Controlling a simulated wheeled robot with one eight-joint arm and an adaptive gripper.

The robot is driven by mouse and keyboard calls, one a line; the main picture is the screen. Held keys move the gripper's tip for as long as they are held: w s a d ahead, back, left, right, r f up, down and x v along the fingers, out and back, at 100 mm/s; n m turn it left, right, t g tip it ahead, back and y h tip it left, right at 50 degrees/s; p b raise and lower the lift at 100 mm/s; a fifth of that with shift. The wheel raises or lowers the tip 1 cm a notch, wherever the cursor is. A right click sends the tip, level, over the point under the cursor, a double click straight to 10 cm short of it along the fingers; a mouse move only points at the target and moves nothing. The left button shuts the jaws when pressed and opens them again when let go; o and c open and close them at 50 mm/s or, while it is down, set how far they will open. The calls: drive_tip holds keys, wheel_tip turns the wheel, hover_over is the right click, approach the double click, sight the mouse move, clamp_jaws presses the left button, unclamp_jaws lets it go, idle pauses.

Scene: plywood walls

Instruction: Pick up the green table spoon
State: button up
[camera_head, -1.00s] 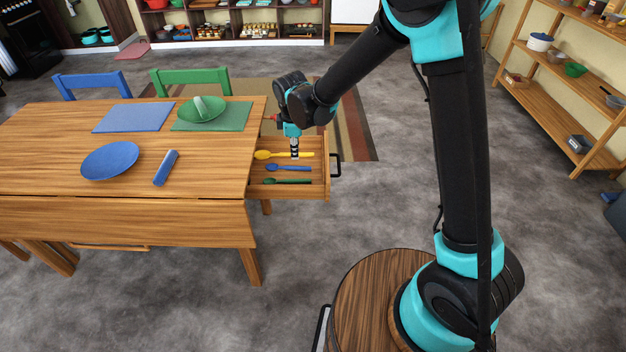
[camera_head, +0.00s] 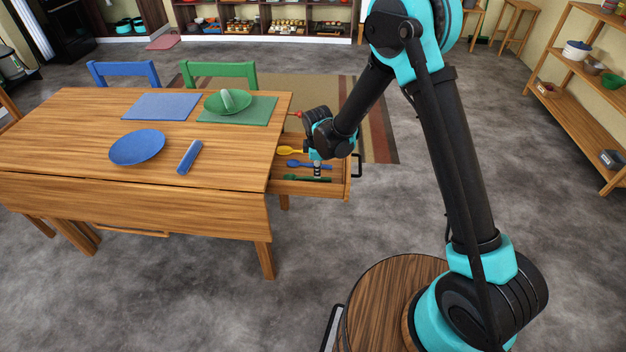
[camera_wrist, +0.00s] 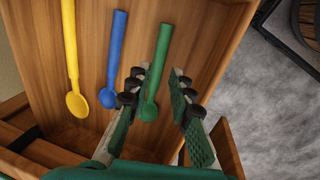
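The green table spoon (camera_wrist: 157,70) lies in the open wooden drawer (camera_head: 338,187), the rightmost of three spoons in the wrist view. In the head view the green spoon (camera_head: 297,179) is nearest the drawer's front side in the picture, partly covered by my gripper (camera_head: 318,174). In the wrist view my gripper (camera_wrist: 162,100) is open, with one finger on each side of the green spoon near its bowl. I see no finger closed on it. Whether the fingertips are level with the spoon is hard to tell.
A blue spoon (camera_wrist: 115,60) and a yellow spoon (camera_wrist: 72,60) lie beside the green one in the drawer. The drawer's side wall (camera_wrist: 228,150) is close to the right finger. The table (camera_head: 60,150) holds plates and mats.

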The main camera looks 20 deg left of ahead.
sight(309, 179)
drive_tip(key=shift+w+a+f, duration=0.1)
drive_tip(key=shift+w+f, duration=0.1)
drive_tip(key=shift+f, duration=0.6)
drive_tip(key=shift+w+d+f, duration=0.1)
drive_tip(key=shift+w+f, duration=0.05)
drive_tip(key=shift+f, duration=0.7)
drive_tip(key=shift+w+a+f, duration=0.1)
drive_tip(key=shift+w+f, duration=0.1)
drive_tip(key=shift+f, duration=0.6)
clamp_jaws()
